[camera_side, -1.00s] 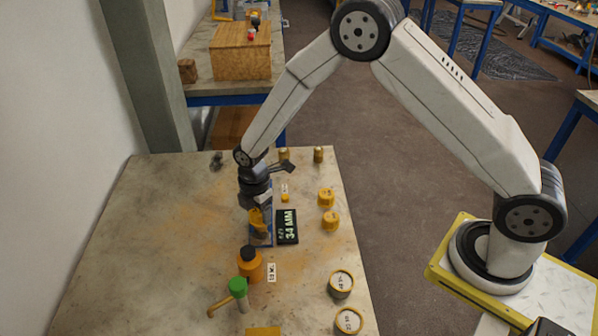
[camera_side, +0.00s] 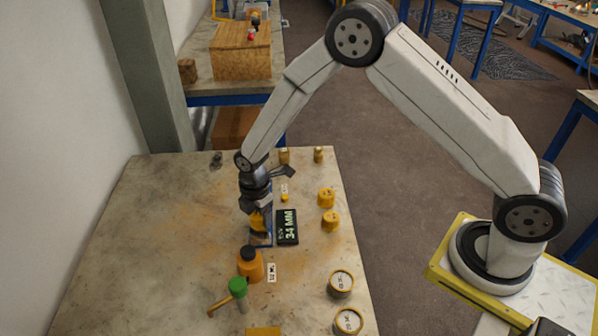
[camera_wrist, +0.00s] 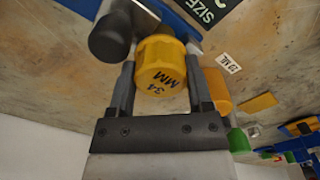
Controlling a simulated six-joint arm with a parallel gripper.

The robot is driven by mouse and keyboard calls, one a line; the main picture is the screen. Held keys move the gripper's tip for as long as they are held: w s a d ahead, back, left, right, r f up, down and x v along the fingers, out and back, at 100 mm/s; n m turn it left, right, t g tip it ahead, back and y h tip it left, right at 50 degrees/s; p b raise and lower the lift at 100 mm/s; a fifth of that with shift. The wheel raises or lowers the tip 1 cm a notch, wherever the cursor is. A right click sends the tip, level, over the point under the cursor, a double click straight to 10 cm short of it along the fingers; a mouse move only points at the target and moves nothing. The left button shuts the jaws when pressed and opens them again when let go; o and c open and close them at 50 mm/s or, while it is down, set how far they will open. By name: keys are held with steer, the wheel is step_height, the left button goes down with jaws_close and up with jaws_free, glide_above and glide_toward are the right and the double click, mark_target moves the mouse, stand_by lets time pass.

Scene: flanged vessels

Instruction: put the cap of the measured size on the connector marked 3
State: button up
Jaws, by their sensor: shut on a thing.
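My gripper (camera_wrist: 160,88) is shut on a yellow cap (camera_wrist: 158,66) marked 34 MM, with one dark finger on each side. In the side view my gripper (camera_side: 256,212) and the held cap (camera_side: 258,221) are over a blue fixture (camera_side: 261,240), which they partly hide. I cannot tell whether the cap touches the fixture. A black display (camera_side: 287,227) beside it reads 34 MM. A dark rounded cylinder (camera_wrist: 111,37) is left of the cap in the wrist view. Small white tags (camera_side: 271,272) lie on the table, but their marks are too small to read; I cannot tell which connector is 3.
Two yellow caps (camera_side: 327,198) (camera_side: 331,221) stand right of the display. Two pale-topped round pieces (camera_side: 341,283) (camera_side: 348,321) stand near the front right. An orange vessel with a dark top (camera_side: 250,266) and a green-topped piece (camera_side: 238,288) stand in front. The table's left side is clear.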

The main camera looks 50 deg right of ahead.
steer(key=o, duration=1.2)
steer(key=shift+r, duration=0.1)
steer(key=shift+r, duration=3.8)
steer(key=shift+s+d+r+m, duration=0.35)
steer(key=shift+m, duration=0.05)
steer(key=s+d+r+m+t, duration=0.1)
steer(key=s+d+r+m, duration=0.1)
steer(key=s+m, duration=0.3)
steer(key=s+d+r+m, duration=0.2)
steer(key=s+d+m, duration=0.2)
steer(key=s+m, duration=0.2)
steer(key=s+d+r+m+t, duration=0.1)
steer(key=s+d+r+m, duration=0.2)
steer(key=s+m, duration=0.3)
steer(key=shift+t, duration=0.3)
